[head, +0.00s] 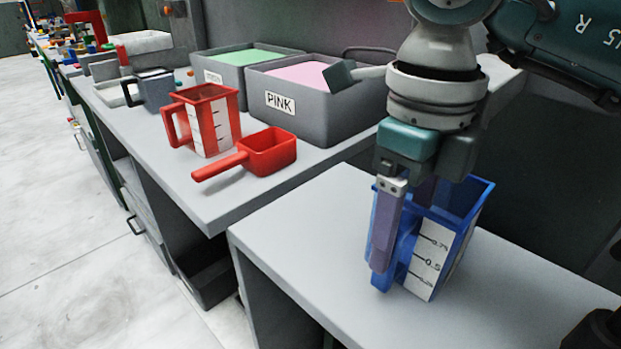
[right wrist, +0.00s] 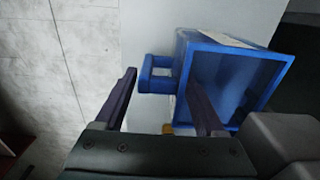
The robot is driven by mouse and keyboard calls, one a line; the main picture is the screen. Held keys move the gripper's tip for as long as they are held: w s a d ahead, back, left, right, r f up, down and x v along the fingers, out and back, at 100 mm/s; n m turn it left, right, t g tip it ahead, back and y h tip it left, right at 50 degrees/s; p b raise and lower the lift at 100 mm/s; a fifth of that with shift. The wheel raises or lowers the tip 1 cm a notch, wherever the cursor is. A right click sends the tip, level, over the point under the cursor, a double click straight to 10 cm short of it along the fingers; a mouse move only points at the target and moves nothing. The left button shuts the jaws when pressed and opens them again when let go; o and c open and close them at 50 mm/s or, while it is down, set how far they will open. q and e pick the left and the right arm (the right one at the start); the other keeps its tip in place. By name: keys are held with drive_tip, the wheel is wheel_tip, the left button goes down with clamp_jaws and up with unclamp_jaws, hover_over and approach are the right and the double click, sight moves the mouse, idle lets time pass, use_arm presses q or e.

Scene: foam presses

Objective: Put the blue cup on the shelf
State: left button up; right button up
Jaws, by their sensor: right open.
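The blue cup (head: 436,262), a square measuring cup with a white scale label, stands upright on a grey top at the right of the head view. In the right wrist view the cup (right wrist: 232,84) shows from above with its handle (right wrist: 157,74) pointing left. My right gripper (head: 402,232) is open at the handle side of the cup, pointing down. In the right wrist view its two fingers lie either side of the handle; I cannot tell whether they touch it. The far finger is partly hidden in the head view. I cannot tell which surface is the shelf.
On the grey counter at left stand a red measuring cup (head: 207,122), a red scoop (head: 262,152), a dark grey cup (head: 156,90) and a bin labelled PINK (head: 318,118) beside a green-filled bin (head: 231,72). The near grey top (head: 310,235) is clear left of the blue cup.

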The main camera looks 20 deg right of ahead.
wheel_tip(320, 180, up, 10)
drive_tip(key=shift+f+p, duration=0.25)
drive_tip(key=shift+p, duration=0.1)
